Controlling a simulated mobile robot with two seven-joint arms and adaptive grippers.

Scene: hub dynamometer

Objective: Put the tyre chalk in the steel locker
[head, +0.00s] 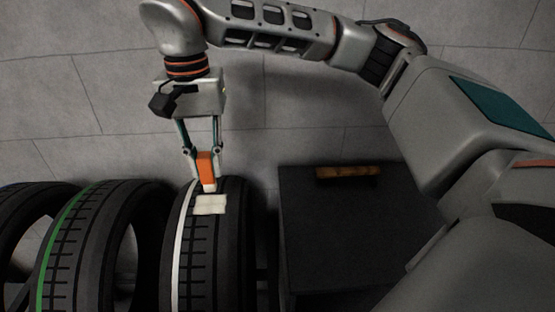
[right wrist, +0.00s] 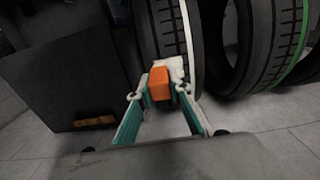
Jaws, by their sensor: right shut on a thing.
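The tyre chalk (head: 206,168) is an orange block with a white tip. My right gripper (head: 205,158) is shut on it and points down over the tyre with the white stripe. The white tip is at a pale patch on the tread; I cannot tell whether they touch. In the right wrist view the orange chalk (right wrist: 160,83) sits between the fingertips (right wrist: 165,88). A dark box (head: 340,240) with a brown bar, possibly the steel locker, stands right of the tyres; no opening shows. My left gripper is not in view.
The white-striped tyre (head: 232,265) stands beside a green-striped tyre (head: 85,250), with another at the left edge. The brown bar (head: 348,172) is at the box's far edge. Grey tiled floor (head: 110,90) beyond the tyres is clear.

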